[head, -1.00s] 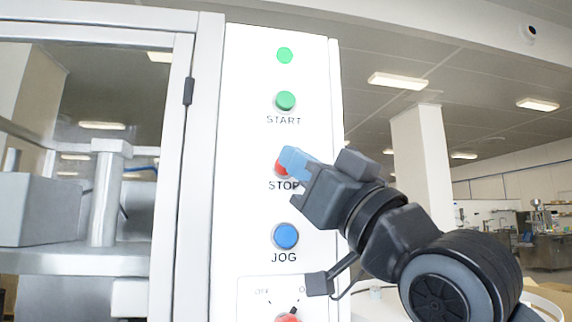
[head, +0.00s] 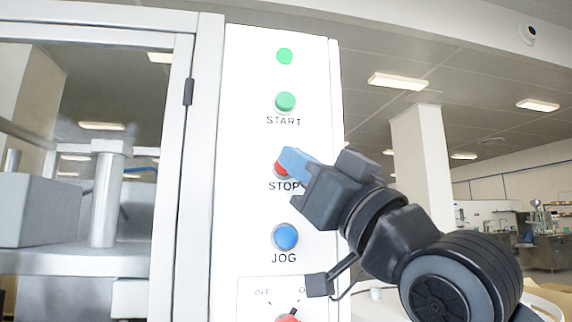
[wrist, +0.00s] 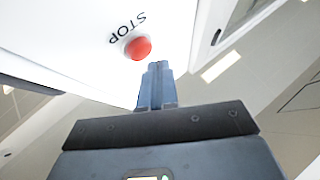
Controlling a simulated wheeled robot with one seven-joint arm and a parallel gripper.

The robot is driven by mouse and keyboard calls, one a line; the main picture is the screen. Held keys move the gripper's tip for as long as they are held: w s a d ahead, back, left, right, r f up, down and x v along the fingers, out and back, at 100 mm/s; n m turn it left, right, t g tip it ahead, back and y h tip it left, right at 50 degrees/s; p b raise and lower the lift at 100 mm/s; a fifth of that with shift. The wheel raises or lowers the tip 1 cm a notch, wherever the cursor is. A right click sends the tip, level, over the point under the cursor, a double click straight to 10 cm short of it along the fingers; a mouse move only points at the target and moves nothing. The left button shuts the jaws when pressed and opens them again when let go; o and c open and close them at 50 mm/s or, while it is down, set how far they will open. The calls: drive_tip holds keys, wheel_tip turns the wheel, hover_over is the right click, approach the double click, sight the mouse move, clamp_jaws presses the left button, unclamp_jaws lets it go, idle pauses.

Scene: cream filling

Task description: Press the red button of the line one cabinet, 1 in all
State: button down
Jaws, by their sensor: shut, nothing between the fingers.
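The red button (head: 281,170) is the STOP button on the white cabinet panel (head: 240,130). In the head view my gripper (head: 288,158) partly covers it. In the wrist view the whole red button (wrist: 138,48) shows just beyond the tips of my gripper (wrist: 158,66). The blue fingers are shut with nothing between them. The tips are very close to the button; I cannot tell whether they touch it.
A green START button (head: 285,102) is above and a blue JOG button (head: 285,236) below. A rotary switch (head: 288,316) with a red part is at the bottom. A framed glass machine (head: 205,150) stands at the left. Open room lies to the right.

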drive_tip(key=shift+w, duration=0.1)
idle(0.7)
drive_tip(key=shift+w+a, duration=0.1)
drive_tip(key=shift+w, duration=0.2)
drive_tip(key=shift+w+a, duration=0.15)
drive_tip(key=shift+w, duration=0.3)
idle(0.9)
drive_tip(key=shift+s, duration=0.1)
drive_tip(key=shift+s+d, duration=0.25)
drive_tip(key=shift+s, duration=0.5)
drive_tip(key=shift+s+d, duration=0.25)
drive_tip(key=shift+s, duration=0.55)
drive_tip(key=shift+s+d, duration=0.2)
drive_tip(key=shift+s, duration=0.6)
drive_tip(key=shift+s+d, duration=0.25)
drive_tip(key=shift+s, duration=0.55)
